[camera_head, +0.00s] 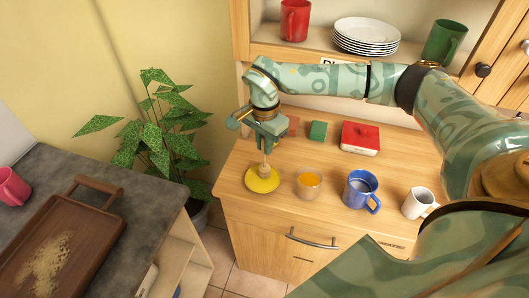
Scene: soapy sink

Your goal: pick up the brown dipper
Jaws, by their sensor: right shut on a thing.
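The brown dipper (264,170) is upright, with a thin stick and a small light-brown head. My right gripper (266,146) points down and is shut on the top of its stick. The dipper's head is at the yellow dish (253,184) near the left end of the wooden counter. I cannot tell whether the head touches the dish. My left gripper is not in view.
Right of the dish stand a glass of orange stuff (308,182), a blue mug (358,192) and a white jug (417,204). Behind are a green block (318,130) and a red-lidded box (360,137). A leafy plant (155,140) and wooden tray (75,225) are left.

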